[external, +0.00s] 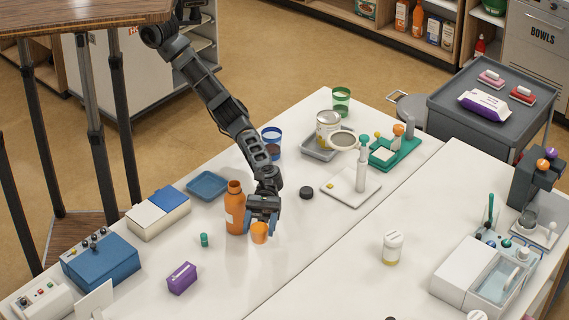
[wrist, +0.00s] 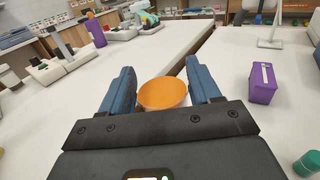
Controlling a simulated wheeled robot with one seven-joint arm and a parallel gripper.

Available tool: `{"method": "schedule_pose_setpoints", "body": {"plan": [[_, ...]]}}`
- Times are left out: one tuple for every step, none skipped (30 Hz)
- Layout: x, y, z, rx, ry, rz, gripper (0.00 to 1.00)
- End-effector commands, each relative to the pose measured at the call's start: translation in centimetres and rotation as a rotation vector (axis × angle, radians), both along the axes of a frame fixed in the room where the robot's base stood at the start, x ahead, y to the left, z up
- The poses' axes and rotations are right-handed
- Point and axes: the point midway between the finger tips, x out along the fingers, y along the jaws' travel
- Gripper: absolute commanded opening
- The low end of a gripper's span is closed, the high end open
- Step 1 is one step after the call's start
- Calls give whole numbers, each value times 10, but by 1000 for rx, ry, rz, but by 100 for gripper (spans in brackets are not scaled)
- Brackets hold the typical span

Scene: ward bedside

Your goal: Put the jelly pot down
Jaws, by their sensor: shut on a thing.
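The jelly pot is a small orange cup (external: 259,233), low over the white table or on it; I cannot tell whether its base touches. My gripper (external: 262,222) points down, shut on the pot from both sides. In the wrist view the orange pot (wrist: 163,94) sits upright between the two blue fingers of my gripper (wrist: 163,84).
An orange bottle (external: 235,211) stands close to the left of my gripper. A purple box (external: 182,278) and a small teal cylinder (external: 204,240) stand further left. A black disc (external: 306,193) lies to the right. The table front (external: 245,285) is clear.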

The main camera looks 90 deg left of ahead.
Motion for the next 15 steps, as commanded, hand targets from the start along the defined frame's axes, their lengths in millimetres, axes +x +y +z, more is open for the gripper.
{"method": "schedule_pose_setpoints", "body": {"plan": [[-10, -5, -10, -2, -4, -57, 30], [-16, -7, -9, -3, -3, -94, 30], [-24, -9, -9, -2, -4, -142, 30], [-31, -11, -9, -2, -5, -178, 30], [-37, -12, -9, -3, -3, -214, 30], [-45, -12, -9, -2, -5, -262, 30], [-51, -13, -9, -2, -4, -298, 30], [-57, -13, -8, -2, -4, -333, 30], [-65, -13, -8, -2, -4, -378, 30], [-70, -12, -7, -2, -3, -410, 30], [-75, -11, -6, -2, -4, -441, 30], [-81, -10, -6, -2, -3, -480, 30], [-86, -9, -5, -2, -3, -506, 30], [-90, -8, -4, -2, -3, -531, 30], [-94, -7, -3, -2, -3, -560, 30]]}}
